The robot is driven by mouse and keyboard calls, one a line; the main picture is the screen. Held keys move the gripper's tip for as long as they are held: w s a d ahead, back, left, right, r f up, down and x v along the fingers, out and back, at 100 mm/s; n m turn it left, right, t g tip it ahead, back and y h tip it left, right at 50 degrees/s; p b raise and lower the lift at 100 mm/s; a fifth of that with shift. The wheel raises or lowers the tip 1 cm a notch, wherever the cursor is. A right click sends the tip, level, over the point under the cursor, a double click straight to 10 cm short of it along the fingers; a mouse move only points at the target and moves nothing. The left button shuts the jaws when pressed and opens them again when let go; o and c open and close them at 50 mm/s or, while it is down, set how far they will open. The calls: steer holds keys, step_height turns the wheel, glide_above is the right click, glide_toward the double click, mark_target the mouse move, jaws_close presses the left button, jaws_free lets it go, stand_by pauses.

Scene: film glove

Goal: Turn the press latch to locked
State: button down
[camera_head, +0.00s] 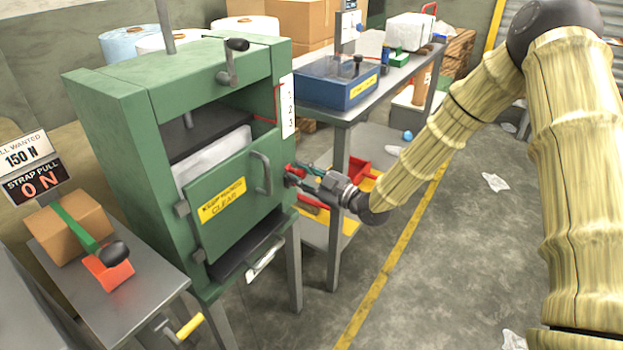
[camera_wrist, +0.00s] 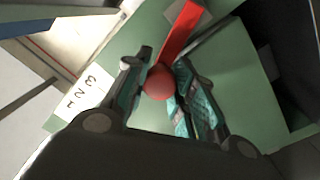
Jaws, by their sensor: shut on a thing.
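The green press (camera_head: 130,120) stands at left centre, with its door (camera_head: 222,215) across the lower front. The door has a grey handle and a yellow label that reads CLEAR. The press latch, a red lever with a round red knob (camera_wrist: 160,82), is on the green side face in the wrist view. The latch shows as a small red part in the head view (camera_head: 290,170). My gripper (camera_wrist: 160,95) is shut on the latch knob, with a teal-padded finger on either side. It also shows in the head view (camera_head: 303,176). The latch's pivot is not clear.
A white 1-2-3 strip (camera_head: 287,106) is on the press's right edge. A metal table (camera_head: 372,112) with a blue box (camera_head: 338,82) stands close behind my gripper. A side table (camera_head: 165,268) with a carton is at left. The floor at right is mostly open.

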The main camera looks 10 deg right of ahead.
steer(key=n+b, duration=0.1)
steer(key=s+a+f+n+b, duration=0.1)
steer(key=shift+f+n, duration=0.15)
steer(key=shift+n, duration=0.15)
steer(key=f+n+b, duration=0.1)
steer(key=n+b, duration=0.1)
steer(key=s+a+f+n+b, duration=0.1)
steer(key=n+b, duration=0.1)
steer(key=shift+s+n+y, duration=0.2)
steer(key=shift+n+y, duration=0.1)
steer(key=n+b, duration=0.1)
steer(key=f+n+b, duration=0.1)
steer(key=n+b, duration=0.1)
steer(key=f+n+b, duration=0.1)
steer(key=b, duration=0.1)
steer(key=shift+s+a+f+g, duration=0.15)
steer(key=shift+s+a+g, duration=0.15)
steer(key=shift+s+a, duration=0.05)
steer(key=shift+f+n+b, duration=0.25)
steer(key=shift+n+b, duration=0.3)
steer(key=shift+n, duration=0.1)
steer(key=shift+f+n+b, duration=0.25)
steer(key=shift+n+b, duration=0.3)
steer(key=shift+n, duration=0.1)
steer(key=shift+s, duration=0.1)
steer(key=c, duration=1.1)
jaws_free()
steer(key=shift+c, duration=0.2)
steer(key=shift+r, duration=0.1)
steer(key=shift+d, duration=0.1)
